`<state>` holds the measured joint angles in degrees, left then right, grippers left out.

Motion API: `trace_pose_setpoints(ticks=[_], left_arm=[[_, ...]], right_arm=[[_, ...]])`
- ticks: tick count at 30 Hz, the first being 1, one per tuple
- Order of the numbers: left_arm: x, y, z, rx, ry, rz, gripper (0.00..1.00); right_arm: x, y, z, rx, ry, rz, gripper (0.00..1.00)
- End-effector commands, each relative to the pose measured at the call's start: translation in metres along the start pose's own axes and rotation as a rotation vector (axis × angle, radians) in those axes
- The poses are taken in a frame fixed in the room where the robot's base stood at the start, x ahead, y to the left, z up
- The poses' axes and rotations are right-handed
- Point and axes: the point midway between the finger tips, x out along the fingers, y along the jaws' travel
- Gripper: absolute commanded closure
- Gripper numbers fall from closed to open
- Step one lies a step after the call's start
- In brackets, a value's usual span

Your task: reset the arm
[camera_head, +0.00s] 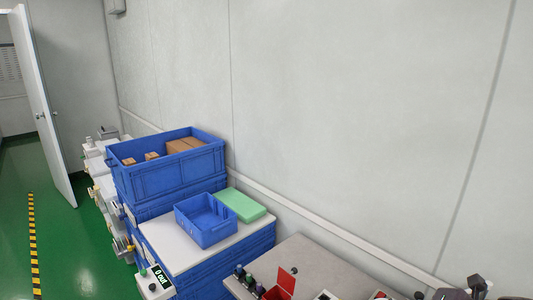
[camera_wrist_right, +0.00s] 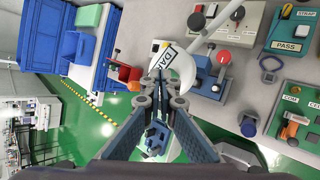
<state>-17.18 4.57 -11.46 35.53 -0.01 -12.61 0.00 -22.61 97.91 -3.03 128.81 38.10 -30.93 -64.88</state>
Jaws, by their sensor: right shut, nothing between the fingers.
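My right gripper (camera_wrist_right: 161,76) is in the middle of the right wrist view. Its fingers are together and empty. My left gripper is in neither view.
A grey table (camera_wrist_right: 135,27) carries a blue lever device (camera_wrist_right: 212,75), a green "PASS" panel (camera_wrist_right: 291,28) and other testers. Blue crates (camera_head: 172,170) stand against the wall, with an open blue bin (camera_head: 205,219) and green box (camera_head: 241,205) nearby. Green floor lies left.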

Motion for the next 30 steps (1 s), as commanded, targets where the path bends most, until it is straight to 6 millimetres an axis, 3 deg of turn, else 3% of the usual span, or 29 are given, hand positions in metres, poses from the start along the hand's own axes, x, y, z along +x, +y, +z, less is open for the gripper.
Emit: trace_pose_setpoints(ticks=[6, 15, 22, 30], left_arm=[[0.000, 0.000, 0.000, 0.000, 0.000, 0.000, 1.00], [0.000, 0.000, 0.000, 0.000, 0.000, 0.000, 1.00], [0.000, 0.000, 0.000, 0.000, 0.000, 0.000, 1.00], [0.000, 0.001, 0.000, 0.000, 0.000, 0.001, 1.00]], right_arm=[[0.015, -0.042, -0.043, 0.361, -0.018, -0.044, 1.00], [0.025, -0.085, -0.112, 0.887, -0.073, -0.129, 1.00], [0.023, -0.105, -0.172, 1.330, -0.144, -0.219, 1.00], [0.009, -0.114, -0.237, 1.807, -0.248, -0.348, 1.00]])
